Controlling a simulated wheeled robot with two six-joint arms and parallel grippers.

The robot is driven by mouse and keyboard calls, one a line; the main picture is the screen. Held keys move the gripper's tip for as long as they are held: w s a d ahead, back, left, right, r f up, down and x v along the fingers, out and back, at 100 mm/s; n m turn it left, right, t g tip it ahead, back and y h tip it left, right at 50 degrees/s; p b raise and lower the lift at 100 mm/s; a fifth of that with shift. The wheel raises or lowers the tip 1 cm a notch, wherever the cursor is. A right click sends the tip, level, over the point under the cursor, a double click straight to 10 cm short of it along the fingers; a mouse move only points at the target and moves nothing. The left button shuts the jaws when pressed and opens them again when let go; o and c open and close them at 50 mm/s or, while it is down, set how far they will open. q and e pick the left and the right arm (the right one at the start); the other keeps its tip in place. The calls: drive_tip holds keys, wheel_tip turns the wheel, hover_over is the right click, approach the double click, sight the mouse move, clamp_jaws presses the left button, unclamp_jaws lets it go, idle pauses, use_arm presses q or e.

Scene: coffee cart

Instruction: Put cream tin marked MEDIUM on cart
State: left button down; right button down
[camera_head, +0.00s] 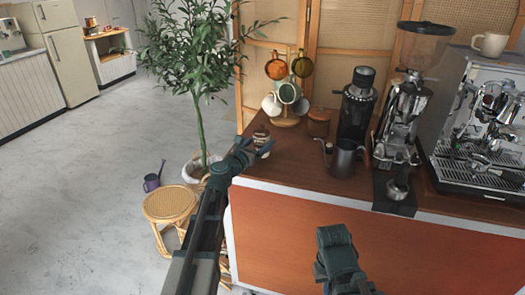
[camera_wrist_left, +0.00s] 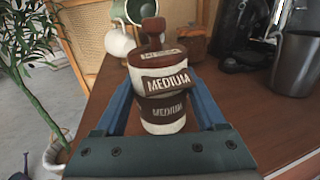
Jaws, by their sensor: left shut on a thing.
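The cream tin (camera_wrist_left: 164,92) is cream with brown bands, a brown lid and a knob, and its labels read MEDIUM. My left gripper (camera_head: 262,150) is shut on it, with the blue fingers on either side in the left wrist view. In the head view the tin (camera_head: 261,134) shows just beyond the fingers, at the left end of the cart's brown top (camera_head: 290,168). I cannot tell whether its base touches the top. A part of my right arm shows at the bottom of the head view, with no fingers visible.
A mug tree (camera_head: 286,122) with several mugs and a brown canister (camera_head: 318,123) stand behind the tin. A grey pitcher (camera_head: 344,158), grinders and an espresso machine (camera_head: 478,125) stand to the right. A potted plant (camera_head: 196,90) and rattan stool (camera_head: 170,205) are left of the cart.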

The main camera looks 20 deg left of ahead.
use_arm(q)
drive_tip(key=shift+f+b, duration=1.3)
drive_tip(key=shift+f, duration=0.3)
drive_tip(key=shift+f, duration=0.2)
unclamp_jaws()
drive_tip(key=shift+r, duration=0.1)
drive_tip(key=shift+r, duration=0.2)
drive_tip(key=v, duration=1.2)
drive_tip(key=shift+f, duration=0.1)
